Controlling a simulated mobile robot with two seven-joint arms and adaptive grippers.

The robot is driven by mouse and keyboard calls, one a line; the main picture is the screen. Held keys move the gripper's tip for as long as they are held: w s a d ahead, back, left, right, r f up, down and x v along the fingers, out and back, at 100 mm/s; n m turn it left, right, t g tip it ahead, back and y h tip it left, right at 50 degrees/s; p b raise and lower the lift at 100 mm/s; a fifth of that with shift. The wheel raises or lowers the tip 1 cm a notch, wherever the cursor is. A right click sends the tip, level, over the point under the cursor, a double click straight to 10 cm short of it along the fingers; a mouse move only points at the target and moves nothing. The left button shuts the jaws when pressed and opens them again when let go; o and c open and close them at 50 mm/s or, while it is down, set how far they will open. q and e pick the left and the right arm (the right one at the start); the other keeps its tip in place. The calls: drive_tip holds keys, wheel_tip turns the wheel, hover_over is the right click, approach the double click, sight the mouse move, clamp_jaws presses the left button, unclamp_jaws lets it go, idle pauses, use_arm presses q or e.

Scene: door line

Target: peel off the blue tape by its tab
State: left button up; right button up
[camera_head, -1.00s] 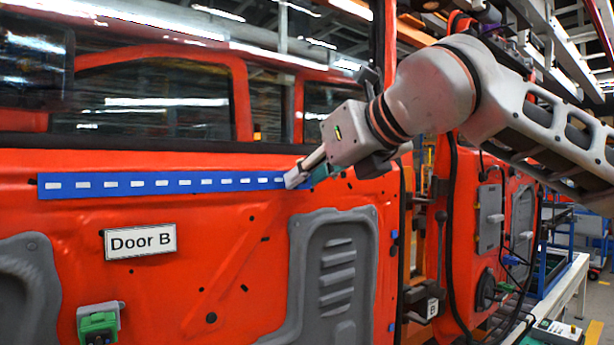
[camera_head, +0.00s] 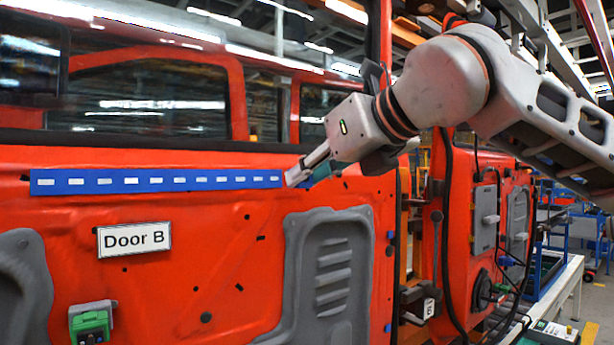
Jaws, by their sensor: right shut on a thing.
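The blue tape (camera_head: 155,181) with white dashes runs in a level strip across the upper part of the red door (camera_head: 190,215), below the window. It lies flat along the length that shows. My right gripper (camera_head: 298,178) is at the tape's right end, with its fingers pointing left and down. It is shut on the tape's tab, a teal piece (camera_head: 322,170) of which shows by the fingers. The fingers hide most of the tab and the tape's very end. My left gripper is not in view.
A "Door B" sign (camera_head: 134,239) is on the door below the tape. A green and grey latch part (camera_head: 92,323) sits lower left, and a grey panel (camera_head: 330,270) lower right. Another red door (camera_head: 500,200) and a conveyor (camera_head: 560,285) stand to the right.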

drive_tip(key=shift+s+d+b, duration=0.45)
drive_tip(key=shift+s+d, duration=0.05)
drive_tip(key=shift+s, duration=0.15)
idle(0.6)
drive_tip(key=shift+d, duration=0.1)
drive_tip(key=shift+s+d+b, duration=0.65)
drive_tip(key=shift+s+d, duration=0.4)
drive_tip(key=shift+d, duration=0.1)
drive_tip(key=shift+s+d, duration=0.1)
drive_tip(key=shift+s+d+b, duration=0.45)
drive_tip(key=shift+s+d, duration=0.65)
drive_tip(key=shift+d, duration=0.15)
drive_tip(key=shift+d, duration=0.1)
idle(0.5)
drive_tip(key=shift+s+d, duration=0.6)
